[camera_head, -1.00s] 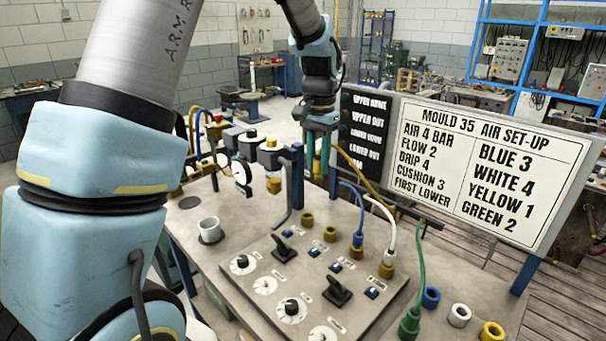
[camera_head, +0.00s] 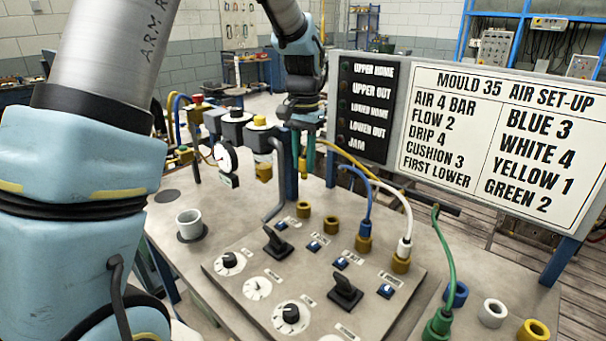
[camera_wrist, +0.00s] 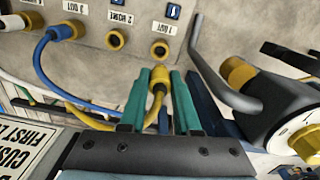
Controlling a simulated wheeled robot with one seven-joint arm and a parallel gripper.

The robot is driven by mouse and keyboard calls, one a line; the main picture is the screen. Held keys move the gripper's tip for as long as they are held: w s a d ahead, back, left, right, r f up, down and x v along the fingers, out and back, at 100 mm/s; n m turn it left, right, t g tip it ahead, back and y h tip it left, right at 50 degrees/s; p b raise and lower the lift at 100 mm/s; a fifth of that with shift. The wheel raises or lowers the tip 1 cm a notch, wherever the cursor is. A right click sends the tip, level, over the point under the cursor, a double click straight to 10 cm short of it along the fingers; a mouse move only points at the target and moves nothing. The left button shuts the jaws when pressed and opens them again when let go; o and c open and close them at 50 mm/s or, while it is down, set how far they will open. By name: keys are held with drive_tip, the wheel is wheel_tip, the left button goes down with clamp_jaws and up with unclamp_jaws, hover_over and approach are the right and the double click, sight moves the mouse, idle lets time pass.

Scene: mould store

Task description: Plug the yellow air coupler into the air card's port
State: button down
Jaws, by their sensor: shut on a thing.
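My gripper (camera_head: 303,158) hangs above the back of the grey valve panel. In the wrist view its teal fingers (camera_wrist: 158,100) are shut on the yellow air coupler (camera_wrist: 158,86), whose yellow hose (camera_head: 352,160) trails to the right in the head view. The coupler's tip points towards an empty brass port (camera_wrist: 160,50) labelled 1; the two look apart, but the exact gap is unclear. The air card (camera_head: 490,130) reads BLUE 3, WHITE 4, YELLOW 1, GREEN 2. Port 2 (camera_wrist: 115,40) is empty. A blue coupler (camera_head: 365,230) is in port 3.
A white coupler (camera_head: 404,247) sits in the brass port beyond the blue one. A green coupler (camera_head: 437,325) stands at the front right, near blue, white and yellow rings (camera_head: 534,330). A filter-regulator (camera_head: 262,140) with a bent grey pipe (camera_wrist: 222,80) stands close beside my gripper.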

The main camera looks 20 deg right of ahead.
sight(304, 178)
drive_tip(key=shift+f+b, duration=2.05)
drive_tip(key=shift+f, duration=1.35)
drive_tip(key=shift+s+a+f, duration=0.1)
drive_tip(key=shift+f, duration=1.1)
idle(0.5)
drive_tip(key=c, duration=0.5)
unclamp_jaws()
drive_tip(key=shift+c, duration=0.2)
drive_tip(key=shift+o, duration=0.2)
drive_tip(key=o, duration=0.4)
drive_tip(key=shift+c, duration=0.2)
drive_tip(key=shift+r, duration=0.1)
